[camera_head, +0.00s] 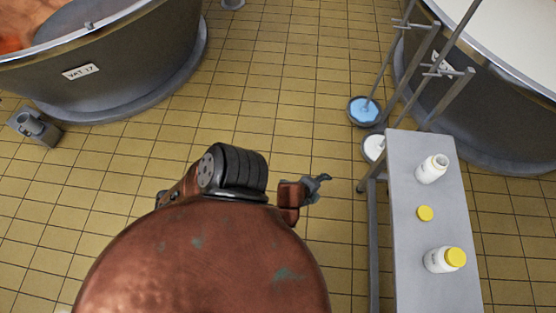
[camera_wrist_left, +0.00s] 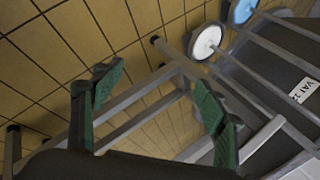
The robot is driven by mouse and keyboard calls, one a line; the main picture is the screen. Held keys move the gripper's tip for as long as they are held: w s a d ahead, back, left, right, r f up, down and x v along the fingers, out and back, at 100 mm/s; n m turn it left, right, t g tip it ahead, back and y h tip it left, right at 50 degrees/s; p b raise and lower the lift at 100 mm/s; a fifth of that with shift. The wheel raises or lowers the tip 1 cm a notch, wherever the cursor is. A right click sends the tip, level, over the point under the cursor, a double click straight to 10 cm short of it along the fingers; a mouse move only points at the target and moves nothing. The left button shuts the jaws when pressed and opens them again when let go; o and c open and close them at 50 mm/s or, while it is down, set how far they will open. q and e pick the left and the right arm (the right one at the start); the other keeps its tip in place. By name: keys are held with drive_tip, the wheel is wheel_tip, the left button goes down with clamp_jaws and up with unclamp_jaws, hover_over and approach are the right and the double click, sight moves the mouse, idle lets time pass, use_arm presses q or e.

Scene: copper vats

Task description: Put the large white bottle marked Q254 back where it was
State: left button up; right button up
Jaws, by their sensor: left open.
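Two white bottles are on the grey table (camera_head: 408,185) at the right of the head view. The nearer bottle (camera_head: 436,261) has a wide yellow cap. The farther bottle (camera_head: 430,171) shows a pale top. Their markings are too small to read, so I cannot tell which is Q254. A round yellow cap-like piece (camera_head: 425,213) lies between them. My left gripper (camera_head: 319,179) is left of the table, apart from both bottles. In the left wrist view its green-padded fingers (camera_wrist_left: 157,92) are spread and empty. My right gripper is not in view.
Metal stands with a blue disc (camera_head: 364,110) and a white disc (camera_head: 374,147) are behind the table. A vat (camera_head: 490,125) is beyond at right; vat 17 (camera_head: 120,65) is at upper left. A grey block (camera_head: 35,127) sits on the floor. Tiled floor (camera_head: 270,80) is open between the vats.

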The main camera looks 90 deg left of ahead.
use_arm(q)
drive_tip(key=s+d+f+n+g+h, duration=0.2)
drive_tip(key=s+d+n+g, duration=0.1)
drive_tip(key=s+d, duration=0.4)
drive_tip(key=s+d+f+n+g+h, duration=0.2)
drive_tip(key=s+d+n+g+h, duration=0.1)
drive_tip(key=s+d, duration=0.4)
drive_tip(key=s+n, duration=0.1)
drive_tip(key=s, duration=0.2)
drive_tip(key=shift+s, duration=0.3)
drive_tip(key=shift+f, duration=0.1)
idle(0.3)
